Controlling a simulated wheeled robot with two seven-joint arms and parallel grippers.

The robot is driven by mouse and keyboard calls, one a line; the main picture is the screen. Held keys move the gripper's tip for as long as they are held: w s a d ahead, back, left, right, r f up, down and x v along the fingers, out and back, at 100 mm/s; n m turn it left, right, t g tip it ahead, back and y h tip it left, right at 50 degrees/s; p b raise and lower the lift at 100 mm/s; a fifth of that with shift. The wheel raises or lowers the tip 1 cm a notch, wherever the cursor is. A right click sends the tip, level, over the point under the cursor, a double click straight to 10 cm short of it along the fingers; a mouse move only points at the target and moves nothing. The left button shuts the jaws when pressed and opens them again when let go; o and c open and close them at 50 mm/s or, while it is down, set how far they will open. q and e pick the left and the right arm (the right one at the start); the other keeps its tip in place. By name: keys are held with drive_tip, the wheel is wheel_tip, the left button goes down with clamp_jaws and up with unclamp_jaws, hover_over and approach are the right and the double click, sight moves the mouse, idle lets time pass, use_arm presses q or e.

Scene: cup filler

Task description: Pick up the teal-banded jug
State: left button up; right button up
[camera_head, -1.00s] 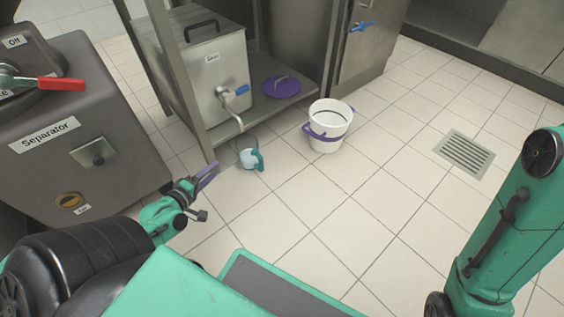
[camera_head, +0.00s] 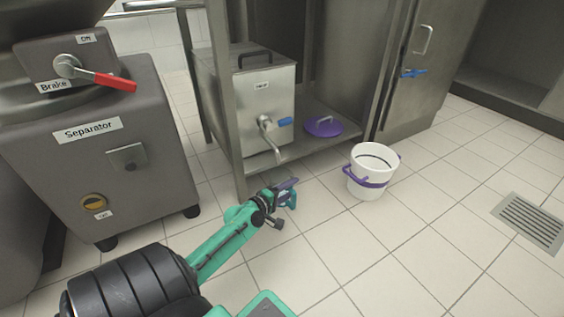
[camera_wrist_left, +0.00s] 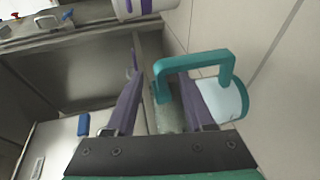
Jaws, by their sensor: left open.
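The teal-banded jug shows in the left wrist view as a pale, bluish-white body (camera_wrist_left: 230,100) with a square teal handle (camera_wrist_left: 200,62). In the head view only a bit of its teal part (camera_head: 292,200) shows behind my left gripper (camera_head: 287,187); the rest is hidden. It is on the floor near the tank's spout. My left gripper is open, with its purple fingers (camera_wrist_left: 158,80) close to the handle. One side of the handle appears between the fingers in the left wrist view. I cannot tell whether they touch. My right gripper is out of view.
A steel tank (camera_head: 262,105) with a blue-handled tap (camera_head: 268,130) stands on a low shelf, beside a purple lid (camera_head: 323,126). A white bucket (camera_head: 370,172) stands to the right. The Separator machine (camera_head: 110,150) is at the left.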

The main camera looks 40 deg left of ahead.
use_arm(q)
drive_tip(key=w, duration=0.3)
drive_tip(key=shift+f+b, duration=0.4)
clamp_jaws()
drive_tip(key=shift+r, duration=0.1)
idle(0.8)
